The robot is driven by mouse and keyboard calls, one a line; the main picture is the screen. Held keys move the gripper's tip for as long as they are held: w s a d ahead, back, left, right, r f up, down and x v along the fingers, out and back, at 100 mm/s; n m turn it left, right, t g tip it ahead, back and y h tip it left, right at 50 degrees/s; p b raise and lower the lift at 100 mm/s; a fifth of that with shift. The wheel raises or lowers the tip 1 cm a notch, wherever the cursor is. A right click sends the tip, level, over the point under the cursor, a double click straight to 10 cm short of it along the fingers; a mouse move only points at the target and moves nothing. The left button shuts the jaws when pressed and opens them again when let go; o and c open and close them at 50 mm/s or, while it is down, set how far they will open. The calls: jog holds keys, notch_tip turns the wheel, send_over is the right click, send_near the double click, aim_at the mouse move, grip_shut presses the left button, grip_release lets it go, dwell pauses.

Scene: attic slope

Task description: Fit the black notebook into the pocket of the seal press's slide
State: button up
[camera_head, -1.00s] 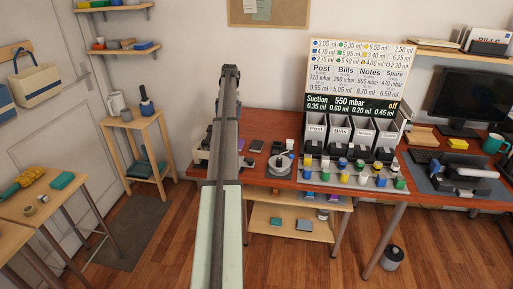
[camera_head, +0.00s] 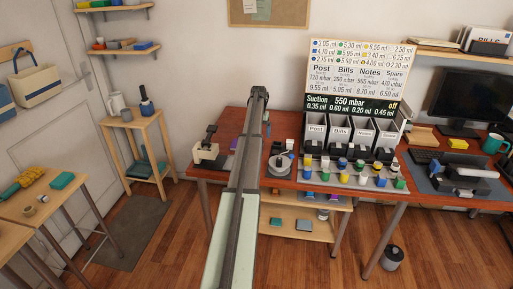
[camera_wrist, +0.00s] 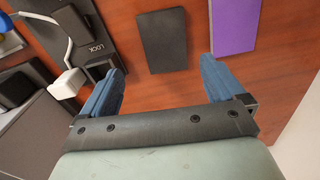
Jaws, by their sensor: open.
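The black notebook (camera_wrist: 162,40) lies flat on the red-brown desk in the wrist view, just beyond my open, empty gripper (camera_wrist: 163,70). A dark device marked LOCK, with a white lever (camera_wrist: 75,84), stands left of the notebook in the wrist view. In the head view, a dark device with a round pale part (camera_head: 281,161) is right of my arm, and a beige machine with a black lever (camera_head: 207,151) is at the desk's left end. I cannot tell which is the seal press; no slide pocket is clearly visible.
A purple flat item (camera_wrist: 235,25) lies right of the notebook in the wrist view. Sorting bins (camera_head: 340,133) stand at the back, with several coloured bottles (camera_head: 360,179) in front. A grey box side (camera_wrist: 25,140) is close to the left finger.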

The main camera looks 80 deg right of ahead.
jog(key=shift+w+a+f, duration=0.1)
jog(key=shift+w+f, duration=0.1)
jog(key=shift+f, duration=1.45)
jog(key=shift+w+f, duration=0.2)
jog(key=shift+f, duration=1.4)
jog(key=c, duration=1.2)
jog(key=shift+o, duration=0.2)
jog(key=shift+r, duration=0.15)
notch_tip(320, 180, up, 8)
jog(key=w+a, duration=0.4)
jog(key=a, duration=0.4)
jog(key=w+a+n, duration=0.1)
jog(key=w+a, duration=0.3)
jog(key=a, duration=0.3)
jog(key=shift+a+r, duration=0.2)
jog(key=shift+a, duration=0.15)
